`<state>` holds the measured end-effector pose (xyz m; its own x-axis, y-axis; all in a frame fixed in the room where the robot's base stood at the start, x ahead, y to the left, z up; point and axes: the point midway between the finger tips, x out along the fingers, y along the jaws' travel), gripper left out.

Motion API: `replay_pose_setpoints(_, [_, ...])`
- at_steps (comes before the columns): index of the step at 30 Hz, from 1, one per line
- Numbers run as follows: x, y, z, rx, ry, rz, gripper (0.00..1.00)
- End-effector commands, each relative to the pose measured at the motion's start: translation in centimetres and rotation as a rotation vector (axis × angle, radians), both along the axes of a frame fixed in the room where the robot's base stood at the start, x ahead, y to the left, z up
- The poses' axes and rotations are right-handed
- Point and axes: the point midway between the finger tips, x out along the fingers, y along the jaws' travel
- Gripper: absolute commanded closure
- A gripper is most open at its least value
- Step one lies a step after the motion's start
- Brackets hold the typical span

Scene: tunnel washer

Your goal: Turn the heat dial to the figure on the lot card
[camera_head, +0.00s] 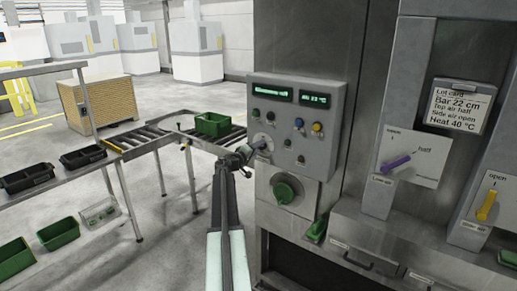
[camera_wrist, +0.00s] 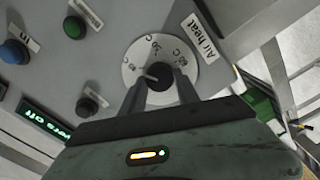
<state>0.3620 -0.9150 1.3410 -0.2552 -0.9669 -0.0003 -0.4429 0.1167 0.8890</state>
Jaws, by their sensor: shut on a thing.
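The heat dial (camera_wrist: 137,54) is a white disc labelled "Air heat", with small figures in °C around its rim and a dark knob (camera_wrist: 160,75) at its middle. My gripper (camera_wrist: 159,84) is shut on this knob, one finger on each side. A short pale mark shows on the knob, but I cannot tell which figure it meets. In the head view my gripper (camera_head: 250,151) reaches the lower left of the control panel and partly hides the dial. The lot card (camera_head: 461,105) hangs at the upper right and reads "Bar 22 cm, Top air half, Side air open, Heat 40 °C".
The control panel (camera_head: 283,91) carries two green displays, coloured buttons and a green rotary switch (camera_head: 287,191) below. A purple lever (camera_head: 397,162) and a yellow lever (camera_head: 487,205) are at the right. A roller conveyor (camera_head: 150,138) with a green crate (camera_head: 213,124) stands left of my arm.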

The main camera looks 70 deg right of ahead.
Motion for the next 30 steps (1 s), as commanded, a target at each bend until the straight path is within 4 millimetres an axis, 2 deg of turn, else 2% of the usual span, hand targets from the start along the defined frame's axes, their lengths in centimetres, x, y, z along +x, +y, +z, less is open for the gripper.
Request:
replay_pose_setpoints(15, [-0.06, 0.12, -0.17, 0.007, 0.013, -0.003, 1.00])
replay_pose_setpoints(16, [-0.06, 0.12, -0.17, 0.007, 0.013, -0.003, 0.57])
replay_pose_setpoints(18, [-0.06, 0.10, -0.16, 0.007, 0.014, -0.002, 0.41])
replay_pose_setpoints(30, [0.10, 0.61, -0.05, 0.006, 0.016, 0.000, 0.41])
